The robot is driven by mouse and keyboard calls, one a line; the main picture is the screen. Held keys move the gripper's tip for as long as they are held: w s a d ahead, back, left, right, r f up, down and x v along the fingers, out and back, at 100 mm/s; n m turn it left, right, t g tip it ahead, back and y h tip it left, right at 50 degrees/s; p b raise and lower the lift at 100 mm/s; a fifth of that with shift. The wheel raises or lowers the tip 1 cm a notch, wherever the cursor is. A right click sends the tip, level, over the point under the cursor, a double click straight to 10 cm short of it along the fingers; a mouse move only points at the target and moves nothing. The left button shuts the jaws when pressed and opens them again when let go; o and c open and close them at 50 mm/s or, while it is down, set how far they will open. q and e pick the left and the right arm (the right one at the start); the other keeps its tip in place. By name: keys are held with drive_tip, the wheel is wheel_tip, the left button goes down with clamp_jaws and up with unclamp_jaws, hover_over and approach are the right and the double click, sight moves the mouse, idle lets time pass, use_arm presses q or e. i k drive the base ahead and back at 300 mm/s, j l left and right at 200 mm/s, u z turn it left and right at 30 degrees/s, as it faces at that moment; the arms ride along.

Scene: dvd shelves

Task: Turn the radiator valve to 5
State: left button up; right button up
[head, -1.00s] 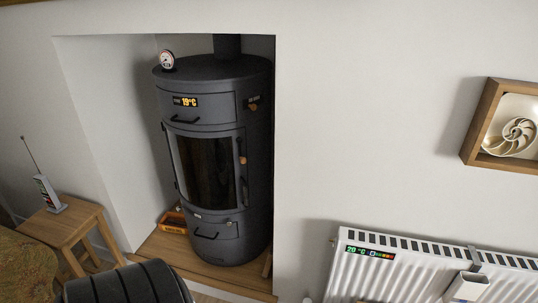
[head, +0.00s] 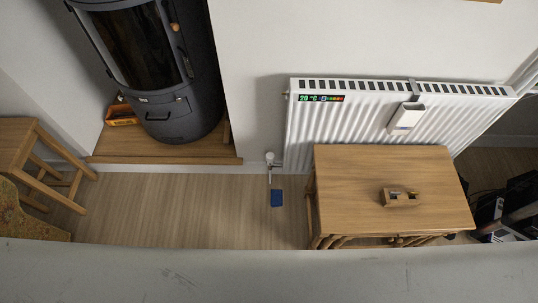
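The white radiator (head: 370,125) is on the wall in the upper right of the head view. A display strip (head: 321,98) on its upper left corner reads 20 °C. A small white valve knob (head: 269,157) is low by the wall, just left of the radiator's lower left corner, with a thin pipe under it. Its numbers and setting are too small to read. Neither of my grippers can be made out in the head view.
A wooden table (head: 350,180) with a small wooden holder (head: 402,198) stands before the radiator. A blue object (head: 277,198) lies below the valve. A dark stove (head: 165,75) stands left. Floor (head: 195,205) left of the table is clear. A pale band (head: 270,272) crosses the bottom.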

sight(270, 157)
drive_tip(key=z, duration=0.4)
drive_tip(key=i+j+z, duration=0.25)
drive_tip(key=j, duration=0.2)
drive_tip(key=j+z, duration=0.3)
drive_tip(key=j, duration=0.2)
drive_tip(key=i+j+z, duration=0.1)
drive_tip(key=j+z, duration=0.15)
drive_tip(key=j, duration=0.25)
